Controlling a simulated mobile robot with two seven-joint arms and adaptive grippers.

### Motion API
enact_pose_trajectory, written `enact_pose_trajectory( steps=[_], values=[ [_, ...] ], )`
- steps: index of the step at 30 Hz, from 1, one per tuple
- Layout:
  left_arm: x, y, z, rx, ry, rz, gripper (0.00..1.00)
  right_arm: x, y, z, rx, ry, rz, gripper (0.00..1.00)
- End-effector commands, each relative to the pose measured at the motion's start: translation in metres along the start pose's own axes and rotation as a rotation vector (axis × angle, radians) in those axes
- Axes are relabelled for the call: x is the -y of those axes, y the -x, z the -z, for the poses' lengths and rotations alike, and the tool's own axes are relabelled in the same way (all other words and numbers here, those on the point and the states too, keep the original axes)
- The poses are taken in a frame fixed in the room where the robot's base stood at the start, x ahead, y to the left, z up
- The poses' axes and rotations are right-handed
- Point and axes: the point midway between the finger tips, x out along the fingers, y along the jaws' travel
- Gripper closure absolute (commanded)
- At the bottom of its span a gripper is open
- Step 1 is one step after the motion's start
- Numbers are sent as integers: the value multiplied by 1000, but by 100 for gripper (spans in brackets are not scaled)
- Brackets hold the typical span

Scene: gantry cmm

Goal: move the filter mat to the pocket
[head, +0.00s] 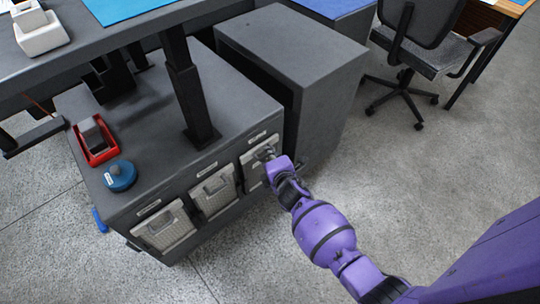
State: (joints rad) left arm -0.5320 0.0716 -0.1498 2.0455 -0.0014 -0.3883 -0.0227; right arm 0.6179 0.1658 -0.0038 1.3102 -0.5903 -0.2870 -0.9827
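Three labelled pockets line the front of the grey machine base. The left pocket holds a pale, mesh-like filter mat (166,226). The middle pocket holds a similar mat (213,193). The right pocket (250,172) shows a light surface, mostly covered by my gripper, so I cannot tell whether a mat is in it. My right gripper (266,154), on the purple arm from the lower right, is at this right pocket's front. Its fingers are small and dark, and whether they hold anything is unclear. My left gripper is not in view.
A red tray (96,142) with a grey block and a blue round container (119,176) stand on the base's top. A dark post (185,90) rises from it. A grey cabinet (300,60) stands beside the base. An office chair (425,55) is behind; floor at right is clear.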

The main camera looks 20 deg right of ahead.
Motion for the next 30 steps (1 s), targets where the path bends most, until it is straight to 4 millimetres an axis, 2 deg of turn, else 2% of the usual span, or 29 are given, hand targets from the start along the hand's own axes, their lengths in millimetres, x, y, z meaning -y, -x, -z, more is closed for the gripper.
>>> enact_pose_trajectory(
  steps=[8, 14, 17, 27, 30],
  values=[
    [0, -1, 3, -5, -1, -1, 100, 0, 0, 0, 0, 0, 0, 70],
    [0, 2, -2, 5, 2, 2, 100, 1, 6, 0, 0, 1, 1, 70],
    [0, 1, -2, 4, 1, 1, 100, 2, 18, -1, 0, 1, 1, 70],
    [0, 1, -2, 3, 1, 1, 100, 1, 88, 0, -1, 0, 1, 70],
    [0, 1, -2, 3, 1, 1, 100, 1, 104, 0, 0, 0, 1, 70]
  ],
)
